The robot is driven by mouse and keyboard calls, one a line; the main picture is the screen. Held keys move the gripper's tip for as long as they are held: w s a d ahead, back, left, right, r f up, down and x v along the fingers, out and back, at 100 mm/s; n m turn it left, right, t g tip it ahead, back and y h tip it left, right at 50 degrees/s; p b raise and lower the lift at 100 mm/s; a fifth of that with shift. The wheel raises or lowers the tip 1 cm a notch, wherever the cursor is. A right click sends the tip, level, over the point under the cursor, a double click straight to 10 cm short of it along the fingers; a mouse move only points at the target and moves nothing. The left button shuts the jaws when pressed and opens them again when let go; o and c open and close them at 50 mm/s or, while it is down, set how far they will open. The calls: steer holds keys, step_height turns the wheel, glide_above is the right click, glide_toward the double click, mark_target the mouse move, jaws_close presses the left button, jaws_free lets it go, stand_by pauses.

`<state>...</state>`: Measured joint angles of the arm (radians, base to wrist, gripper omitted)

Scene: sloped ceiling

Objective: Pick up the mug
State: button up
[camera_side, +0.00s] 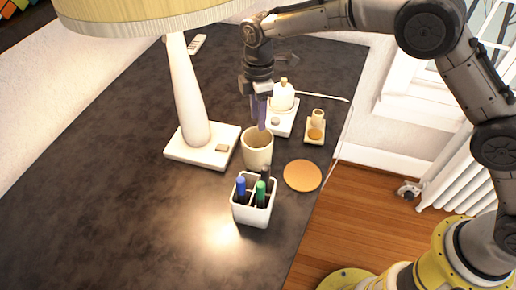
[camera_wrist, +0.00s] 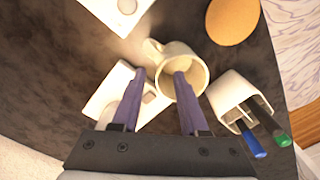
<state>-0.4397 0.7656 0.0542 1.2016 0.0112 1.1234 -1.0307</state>
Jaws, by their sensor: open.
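The cream mug (camera_side: 257,152) stands upright on the dark table between the lamp base and an orange coaster. In the wrist view the mug (camera_wrist: 190,58) shows its open mouth, with its handle (camera_wrist: 152,50) toward the upper left. My gripper (camera_side: 260,116) points down just above the mug's rim. Its purple fingers are apart. In the wrist view my gripper (camera_wrist: 160,74) has its right fingertip over the mug's mouth and its left fingertip to the left of the mug. Nothing is held. I cannot tell whether the fingertip is inside the mouth.
A white pen holder (camera_side: 251,212) with several pens stands close in front of the mug. The lamp base (camera_side: 185,150) is to the left, the coaster (camera_side: 302,175) to the right. A white device (camera_side: 283,125) stands behind. The table (camera_side: 120,215) is clear at front left.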

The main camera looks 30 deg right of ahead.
mark_target(254, 140)
steer(key=shift+w+a+f+n, duration=0.15)
steer(key=shift+a+f, duration=0.1)
steer(key=shift+f, duration=0.25)
steer(key=shift+a+f+n, duration=0.15)
steer(key=shift+a+f, duration=0.1)
steer(key=shift+f, duration=3.85)
jaws_close()
steer(key=shift+r, duration=0.1)
